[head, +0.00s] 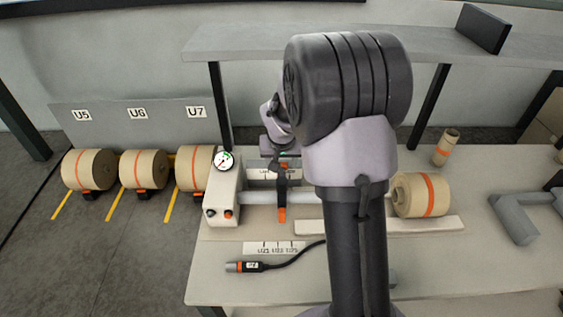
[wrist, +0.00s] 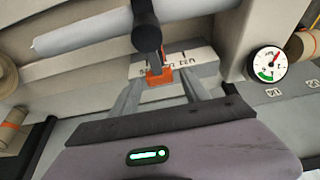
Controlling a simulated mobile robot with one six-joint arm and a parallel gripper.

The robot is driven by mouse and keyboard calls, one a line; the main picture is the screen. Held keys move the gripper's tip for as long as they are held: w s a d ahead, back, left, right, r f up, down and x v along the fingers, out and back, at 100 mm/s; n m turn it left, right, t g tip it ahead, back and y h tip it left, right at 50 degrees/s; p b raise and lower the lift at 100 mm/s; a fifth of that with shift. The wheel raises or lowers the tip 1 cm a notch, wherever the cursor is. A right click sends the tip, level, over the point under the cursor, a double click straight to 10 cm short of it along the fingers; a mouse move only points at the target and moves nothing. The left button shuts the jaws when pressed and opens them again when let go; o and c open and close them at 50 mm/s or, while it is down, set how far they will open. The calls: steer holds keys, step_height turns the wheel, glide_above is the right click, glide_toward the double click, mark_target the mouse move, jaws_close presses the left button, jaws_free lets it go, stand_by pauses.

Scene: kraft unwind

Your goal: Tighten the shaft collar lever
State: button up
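In the head view my gripper (head: 281,162) is at the lever, partly hidden by my arm.
A box with a round gauge (head: 225,160) stands left of the lever. A kraft roll (head: 420,195) sits at the shaft's right end. Several rolls stand left. A shelf (head: 240,42) spans above.

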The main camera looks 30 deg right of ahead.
jaws_close()
stand_by(1.2)
